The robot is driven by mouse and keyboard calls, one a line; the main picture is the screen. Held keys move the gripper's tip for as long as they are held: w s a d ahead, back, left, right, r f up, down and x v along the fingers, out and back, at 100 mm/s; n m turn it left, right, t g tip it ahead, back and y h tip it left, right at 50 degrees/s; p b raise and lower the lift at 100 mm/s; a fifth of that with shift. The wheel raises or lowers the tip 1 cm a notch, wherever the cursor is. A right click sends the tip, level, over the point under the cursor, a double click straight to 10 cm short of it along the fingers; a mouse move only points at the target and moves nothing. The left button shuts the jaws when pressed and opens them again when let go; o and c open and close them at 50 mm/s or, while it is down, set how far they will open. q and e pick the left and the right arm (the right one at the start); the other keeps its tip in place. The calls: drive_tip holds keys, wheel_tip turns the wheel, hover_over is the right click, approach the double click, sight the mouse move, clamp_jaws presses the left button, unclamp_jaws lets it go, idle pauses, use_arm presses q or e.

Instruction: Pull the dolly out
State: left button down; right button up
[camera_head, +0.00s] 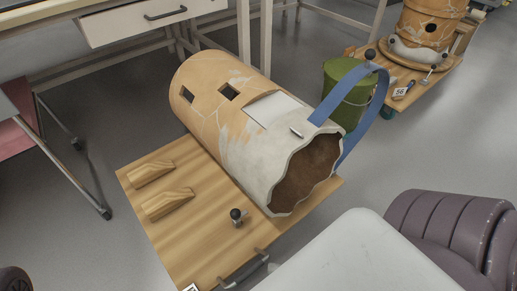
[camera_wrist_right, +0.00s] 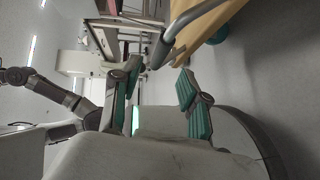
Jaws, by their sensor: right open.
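The dolly (camera_head: 190,235) is a flat wooden board with a grey bar handle (camera_head: 245,270) at its near edge. A large broken clay vessel (camera_head: 225,105), orange and pale grey, lies on its side on it. In the right wrist view the handle (camera_wrist_right: 182,28) runs down toward the gap between the fingertips of my right gripper (camera_wrist_right: 160,70). The gripper is open, with green pads on both fingers. Contact with the handle cannot be told. A corner of the board (camera_wrist_right: 205,32) shows there too. My left gripper is not visible.
Two wooden wedges (camera_head: 165,203) and a dark knob (camera_head: 237,215) sit on the board. A green bucket (camera_head: 345,95) stands behind. A white table (camera_head: 130,22) is at the back left, another loaded board (camera_head: 425,90) at the back right.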

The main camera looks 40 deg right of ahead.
drive_tip(key=shift+v, duration=2.1)
